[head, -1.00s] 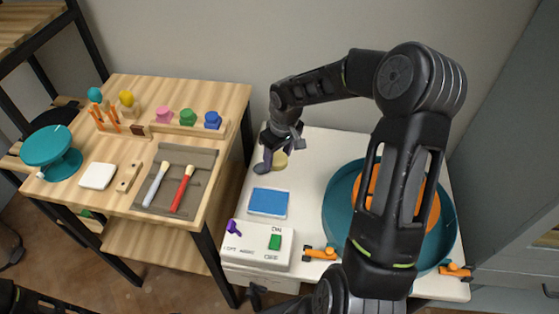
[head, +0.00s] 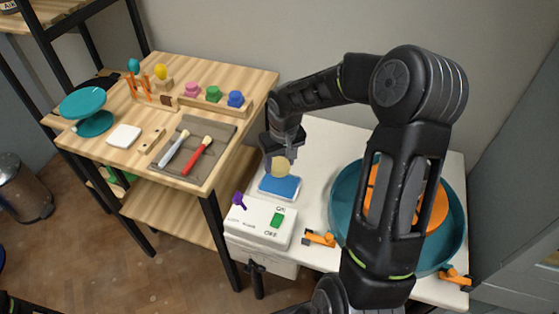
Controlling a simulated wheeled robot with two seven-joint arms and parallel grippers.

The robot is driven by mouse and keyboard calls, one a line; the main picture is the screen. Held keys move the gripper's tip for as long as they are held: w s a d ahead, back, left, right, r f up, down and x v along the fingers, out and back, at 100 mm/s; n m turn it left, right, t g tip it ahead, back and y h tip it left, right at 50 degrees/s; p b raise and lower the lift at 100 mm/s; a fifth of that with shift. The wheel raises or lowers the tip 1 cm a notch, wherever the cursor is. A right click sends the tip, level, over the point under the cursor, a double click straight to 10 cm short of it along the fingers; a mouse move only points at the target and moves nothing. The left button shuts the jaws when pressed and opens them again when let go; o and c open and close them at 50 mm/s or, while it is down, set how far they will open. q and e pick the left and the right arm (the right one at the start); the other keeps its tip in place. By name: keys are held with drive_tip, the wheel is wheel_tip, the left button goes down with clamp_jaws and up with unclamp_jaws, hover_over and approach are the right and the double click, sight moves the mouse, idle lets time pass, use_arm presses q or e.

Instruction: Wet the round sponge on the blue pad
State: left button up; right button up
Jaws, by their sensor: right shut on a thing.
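The blue pad (head: 284,187) lies on the white table in a pale tray, behind the white control box. The round sponge (head: 281,167), pale yellow, is in my right gripper (head: 279,158), which points down at the back part of the pad. The gripper is shut on the sponge. The sponge overlaps the pad in this view; I cannot tell whether it touches the pad or hovers just above it. The gripper and sponge hide part of the pad's back edge. My left gripper does not show.
The white control box (head: 258,222) with a purple knob and green switch stands in front of the pad. A teal basin (head: 341,222) with an orange disc is to the right, partly behind my arm. The wooden bench (head: 190,75) at left holds tools and knobs.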

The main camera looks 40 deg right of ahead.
sight(280, 185)
drive_tip(key=shift+f+b, duration=1.8)
drive_tip(key=shift+f, duration=0.95)
drive_tip(key=shift+s+f+b, duration=0.1)
drive_tip(key=shift+f+b, duration=0.5)
idle(0.5)
drive_tip(key=shift+r+p, duration=2.4)
drive_tip(key=shift+r, duration=1.25)
drive_tip(key=shift+f, duration=0.1)
